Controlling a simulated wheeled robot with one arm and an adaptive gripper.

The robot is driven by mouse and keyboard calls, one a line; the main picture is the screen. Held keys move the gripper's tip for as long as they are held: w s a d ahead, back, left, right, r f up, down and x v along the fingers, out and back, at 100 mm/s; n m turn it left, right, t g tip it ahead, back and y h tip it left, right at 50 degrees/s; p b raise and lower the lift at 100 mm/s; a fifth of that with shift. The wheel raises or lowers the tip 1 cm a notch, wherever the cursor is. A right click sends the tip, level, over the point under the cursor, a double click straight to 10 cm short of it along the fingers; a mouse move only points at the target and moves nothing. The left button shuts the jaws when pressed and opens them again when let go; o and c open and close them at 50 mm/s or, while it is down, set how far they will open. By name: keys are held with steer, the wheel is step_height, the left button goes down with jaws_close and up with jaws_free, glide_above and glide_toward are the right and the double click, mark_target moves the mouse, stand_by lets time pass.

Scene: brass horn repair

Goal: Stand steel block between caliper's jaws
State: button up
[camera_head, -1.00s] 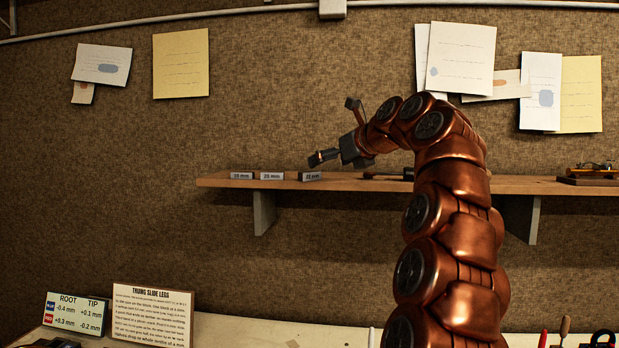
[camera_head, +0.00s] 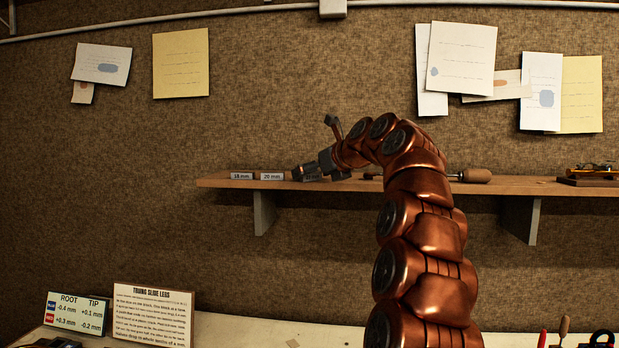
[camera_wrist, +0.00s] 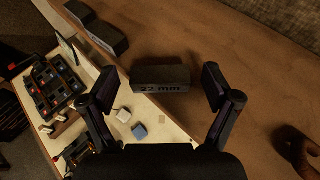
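My gripper (camera_wrist: 159,88) is open, with one finger left and one right of this block and gaps on both sides. In the head view my gripper (camera_head: 299,172) is low at the shelf and hides this block. Two more blocks, labelled 18 mm (camera_head: 242,176) and 20 mm (camera_head: 272,176), stand left of it. They also show as dark blocks at the wrist view's top left. I cannot make out the caliper in either view.
The shelf (camera_head: 400,185) holds a wooden-handled tool (camera_head: 476,176) and a brass item (camera_head: 592,171) to the right. Below, the bench (camera_head: 250,328) has two signs and hand tools. A dark tray (camera_wrist: 52,84) shows past the shelf edge in the wrist view.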

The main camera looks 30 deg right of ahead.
mark_target(313, 181)
steer(key=c, duration=1.3)
steer(key=shift+r+p, duration=0.65)
steer(key=shift+r, duration=1.05)
